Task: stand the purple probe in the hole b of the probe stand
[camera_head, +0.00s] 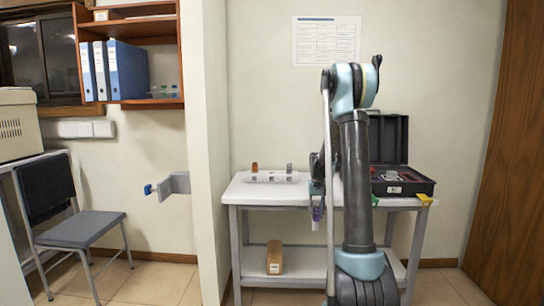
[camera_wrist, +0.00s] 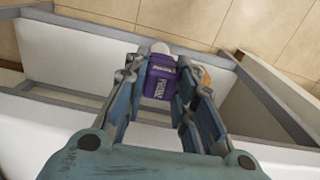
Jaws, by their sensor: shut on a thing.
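The purple probe (camera_wrist: 160,80) is between the two fingers of my gripper (camera_wrist: 159,92) in the wrist view, with pale lettering on its side and a whitish end beyond. My gripper is shut on it. In the head view my gripper (camera_head: 317,190) points down by the table's front edge, and the purple probe (camera_head: 316,214) shows below it, lower than the tabletop. The probe stand (camera_head: 272,178) looks like the low, pale rack on the tabletop, left of my gripper. An orange-brown piece stands at its left end and a grey one towards its right. I cannot make out hole b.
A brown box (camera_head: 275,257) is on the lower shelf. The white tabletop (camera_head: 250,192) is clear in front of the rack. A wall edge stands left of the table.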

